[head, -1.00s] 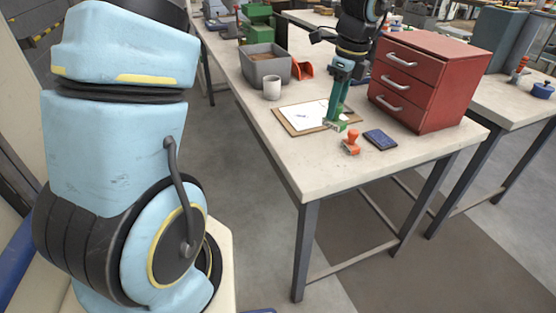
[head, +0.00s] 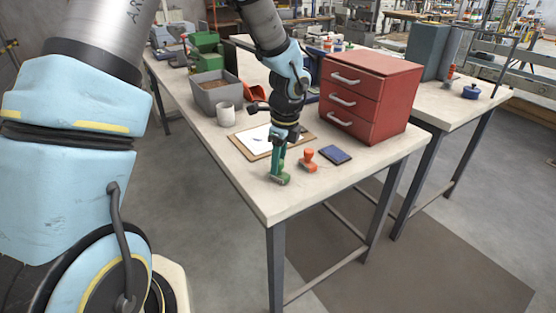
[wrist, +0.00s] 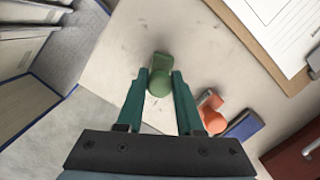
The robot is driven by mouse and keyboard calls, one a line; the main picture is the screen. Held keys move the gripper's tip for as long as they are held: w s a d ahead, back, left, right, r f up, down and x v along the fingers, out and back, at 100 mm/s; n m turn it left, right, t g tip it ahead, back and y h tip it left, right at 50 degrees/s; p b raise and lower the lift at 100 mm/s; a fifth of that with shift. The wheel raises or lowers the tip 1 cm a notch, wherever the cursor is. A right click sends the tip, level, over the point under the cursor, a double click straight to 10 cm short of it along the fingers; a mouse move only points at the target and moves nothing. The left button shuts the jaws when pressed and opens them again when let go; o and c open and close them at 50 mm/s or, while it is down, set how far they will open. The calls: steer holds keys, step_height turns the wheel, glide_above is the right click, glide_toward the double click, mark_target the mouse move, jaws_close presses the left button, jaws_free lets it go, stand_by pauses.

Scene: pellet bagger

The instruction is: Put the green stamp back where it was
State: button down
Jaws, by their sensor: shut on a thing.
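The green stamp (head: 281,179) is between the fingertips of my gripper (head: 280,170), low at the table's near edge. I cannot tell whether its base touches the tabletop. In the wrist view the green stamp (wrist: 160,78) sits between the two teal fingers of my gripper (wrist: 160,88), which are shut on it. The orange stamp (head: 309,161) stands just to its right, apart from it, and shows in the wrist view too (wrist: 213,118).
A dark blue ink pad (head: 335,154) lies right of the orange stamp. A clipboard with paper (head: 252,139) lies behind my gripper. A red drawer cabinet (head: 388,110) stands at the back right. A mug (head: 226,115) and grey bin (head: 212,98) stand farther back.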

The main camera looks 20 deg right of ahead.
mark_target(283, 163)
steer(key=shift+f, duration=0.15)
steer(key=c, duration=0.5)
jaws_free()
steer(key=shift+c, duration=0.2)
step_height(283, 163, up, 12)
steer(key=s+d+b, duration=0.1)
steer(key=s+a+f+n, duration=0.1)
steer(key=a+n, duration=1.2)
steer(key=a, duration=0.2)
steer(key=s+a+f+n+h, duration=0.1)
steer(key=s+a+f+n, duration=0.1)
steer(key=a+n, duration=1.1)
steer(key=a, duration=0.3)
steer(key=shift+t, duration=0.3)
